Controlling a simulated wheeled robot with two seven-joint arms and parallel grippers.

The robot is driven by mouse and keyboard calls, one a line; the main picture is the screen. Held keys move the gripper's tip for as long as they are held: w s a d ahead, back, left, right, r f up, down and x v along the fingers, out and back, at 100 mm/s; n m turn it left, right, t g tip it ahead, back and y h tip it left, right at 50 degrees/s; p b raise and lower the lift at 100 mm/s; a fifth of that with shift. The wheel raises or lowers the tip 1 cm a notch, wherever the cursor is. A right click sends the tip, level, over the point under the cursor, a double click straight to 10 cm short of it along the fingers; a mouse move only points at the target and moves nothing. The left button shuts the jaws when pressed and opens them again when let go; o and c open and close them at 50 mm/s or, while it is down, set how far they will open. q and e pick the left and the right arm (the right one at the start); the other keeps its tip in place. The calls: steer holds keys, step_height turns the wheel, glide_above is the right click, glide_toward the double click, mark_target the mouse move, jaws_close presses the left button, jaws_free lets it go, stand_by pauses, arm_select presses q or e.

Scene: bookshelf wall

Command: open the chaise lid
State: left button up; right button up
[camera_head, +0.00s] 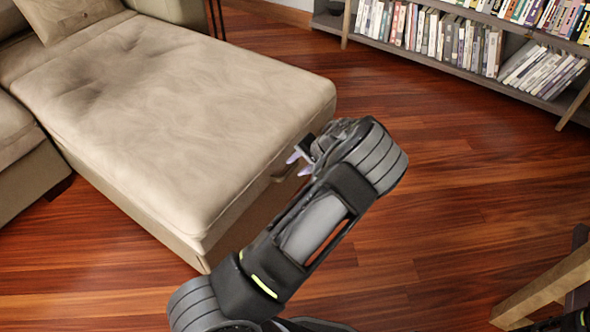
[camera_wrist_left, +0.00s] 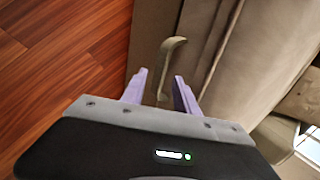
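The beige chaise (camera_head: 180,110) stands at the left of the head view, with its thick cushioned lid lying flat on the base. My left gripper (camera_head: 300,161) is at the chaise's right side, near the seam under the lid. In the left wrist view, the two pale purple fingertips of my left gripper (camera_wrist_left: 159,85) are apart with a gap between them. A curved tan handle (camera_wrist_left: 172,50) on the chaise's side shows ahead of and in line with this gap. I cannot tell whether the fingers touch it. My right gripper does not show.
A bookshelf (camera_head: 450,40) full of books stands along the back right. A wooden piece of furniture (camera_head: 545,288) is at the lower right. The wooden floor (camera_head: 465,165) between them and the chaise is clear. Another sofa section (camera_head: 25,165) adjoins at the left.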

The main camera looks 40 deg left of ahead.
arm_select(q)
steer(key=shift+x, duration=1.2)
steer(key=shift+c, duration=0.2)
jaws_close()
stand_by(0.4)
